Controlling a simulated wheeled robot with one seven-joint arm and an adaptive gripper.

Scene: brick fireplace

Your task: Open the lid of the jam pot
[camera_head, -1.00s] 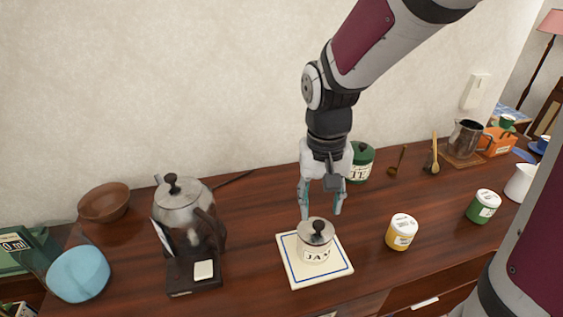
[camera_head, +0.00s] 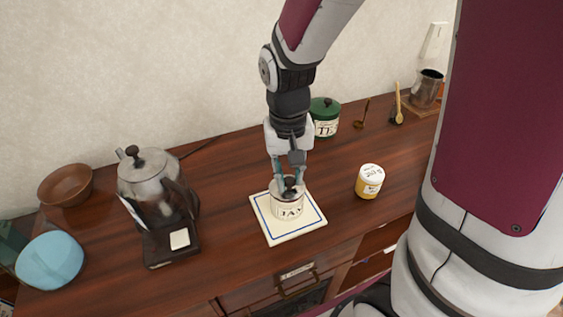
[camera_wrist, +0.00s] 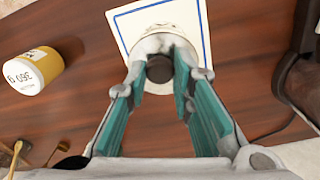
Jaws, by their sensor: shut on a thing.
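The jam pot (camera_head: 288,210) is a cream pot with dark lettering. It stands upright on a white tile with a blue border (camera_head: 264,227). Its lid has a dark round knob, which shows between my fingers in the wrist view (camera_wrist: 160,68). My gripper (camera_head: 289,182) points down over the pot from above and is shut on the knob. In the wrist view the fingertips (camera_wrist: 161,77) lie on both sides of the knob. The lid appears seated on the pot; its rim is partly hidden by the fingers.
A kettle on a dark base (camera_head: 150,178) stands left of the tile. A yellow jar (camera_head: 369,182) stands to the right, and a green-lidded tea pot (camera_head: 324,118) behind. A brown bowl (camera_head: 65,184) and blue bowl (camera_head: 50,262) are at far left. Drawers lie below the front edge.

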